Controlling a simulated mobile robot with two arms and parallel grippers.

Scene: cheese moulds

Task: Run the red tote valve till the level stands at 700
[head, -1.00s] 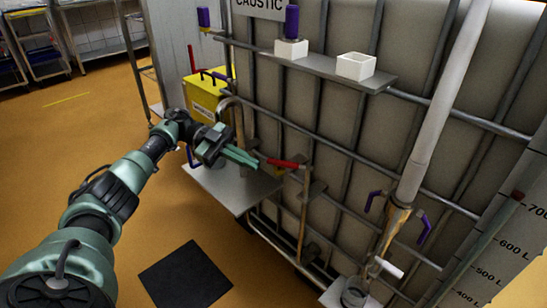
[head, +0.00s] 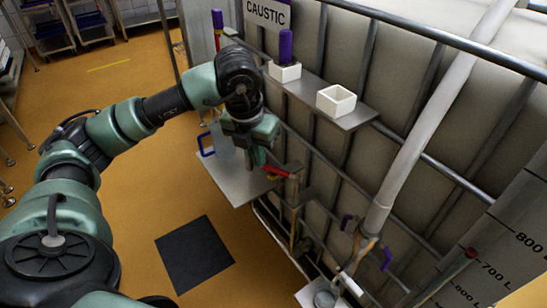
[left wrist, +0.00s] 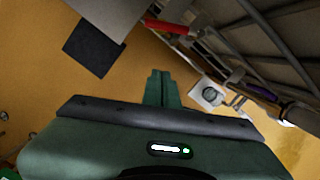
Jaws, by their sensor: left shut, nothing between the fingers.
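The red valve handle (head: 276,171) sticks out sideways on its pipe at the front of the caged tote (head: 397,77). My left gripper (head: 259,160) is shut and empty, pointing down just beside the handle; whether they touch I cannot tell. In the left wrist view the handle (left wrist: 166,27) lies beyond the shut fingers (left wrist: 160,76). The level gauge (head: 497,247) at the right reads 800, 700 and 600 L. A red marker (head: 471,253) sits at its edge close to the 700 mark. I cannot make out the liquid surface. My right gripper is out of view.
White cups (head: 336,100) stand on the upper ledge, one with a purple-handled item. A hose (head: 420,140) runs down to a fitting with purple levers (head: 387,260). A dark mat (head: 195,255) lies on open floor.

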